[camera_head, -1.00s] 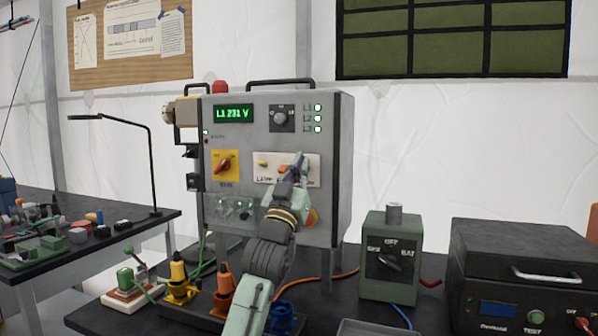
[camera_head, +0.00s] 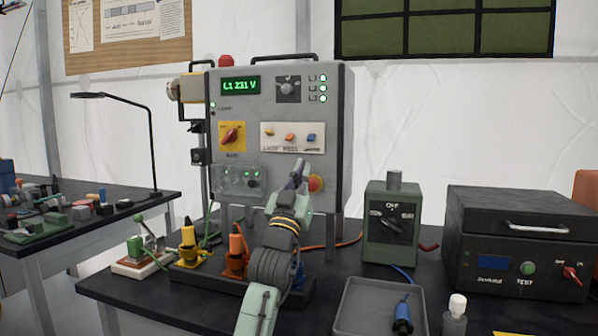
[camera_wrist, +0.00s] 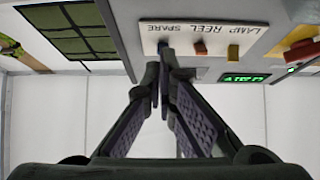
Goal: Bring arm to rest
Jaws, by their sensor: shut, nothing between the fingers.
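My gripper (camera_head: 300,172) is shut and empty in the head view. It is in front of the lower right of the grey control box (camera_head: 345,140), near the red knob (camera_head: 316,184). My arm comes up from the bottom of the picture. In the wrist view my gripper (camera_wrist: 161,70) shows its fingertips together. Past them, upside down, is the white panel marked lamp, reel and spare (camera_wrist: 215,38). I cannot tell whether the fingertips touch the box.
Yellow (camera_head: 187,243) and orange (camera_head: 236,247) connectors stand on the black bench before the box. A green switch box (camera_head: 390,225), a black case (camera_head: 520,240) and a grey tray (camera_head: 350,318) holding a blue connector (camera_head: 402,318) are to the right. A lamp (camera_head: 152,140) stands at left.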

